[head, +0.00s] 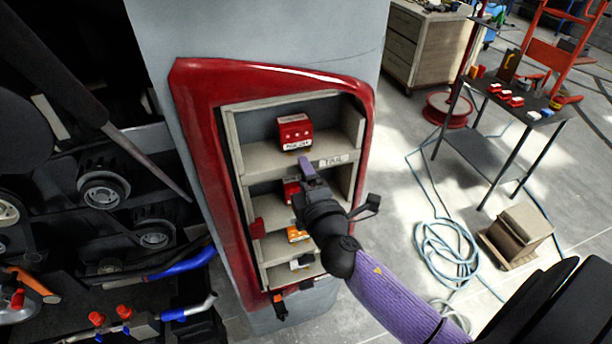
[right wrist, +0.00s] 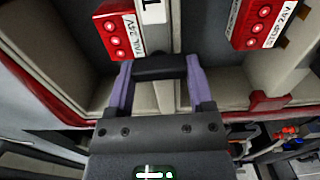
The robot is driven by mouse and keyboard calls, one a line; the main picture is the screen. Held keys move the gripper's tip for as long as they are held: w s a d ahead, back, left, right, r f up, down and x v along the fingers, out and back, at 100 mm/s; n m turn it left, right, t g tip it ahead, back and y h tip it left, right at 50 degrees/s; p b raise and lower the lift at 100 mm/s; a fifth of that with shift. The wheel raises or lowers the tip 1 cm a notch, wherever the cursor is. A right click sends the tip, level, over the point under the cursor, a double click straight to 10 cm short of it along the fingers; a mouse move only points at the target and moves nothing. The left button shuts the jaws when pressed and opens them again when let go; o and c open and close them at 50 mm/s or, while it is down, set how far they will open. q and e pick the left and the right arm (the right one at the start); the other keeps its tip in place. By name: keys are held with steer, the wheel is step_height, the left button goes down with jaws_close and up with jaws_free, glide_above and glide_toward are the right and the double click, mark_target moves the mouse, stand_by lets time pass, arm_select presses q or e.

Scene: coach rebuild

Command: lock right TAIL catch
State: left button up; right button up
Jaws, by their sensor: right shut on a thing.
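The TAIL bay is the top compartment of a pale rack (head: 234,155), with a white TAIL label (head: 332,160) on its shelf edge. My right gripper (head: 306,168) is at the shelf edge, just left of the label. In the right wrist view its purple fingers are shut on a dark bar (right wrist: 160,68), apparently the right TAIL catch. The fingers hide most of the catch in the head view. My left gripper is not in view.
A red surround (head: 205,120) frames the rack. Lower bays hold a red module (head: 290,190) and an orange one (head: 297,235). A red tab (head: 257,228) sticks out at the left edge. A black table (head: 480,150) and coiled hose (head: 446,250) stand right.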

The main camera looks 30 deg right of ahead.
steer(key=o, duration=1.2)
steer(key=shift+o, duration=0.2)
steer(key=shift+s, duration=0.1)
steer(key=b+v, duration=0.2)
steer(key=v, duration=0.7)
steer(key=shift+s+b, duration=0.3)
steer(key=shift+s, duration=0.1)
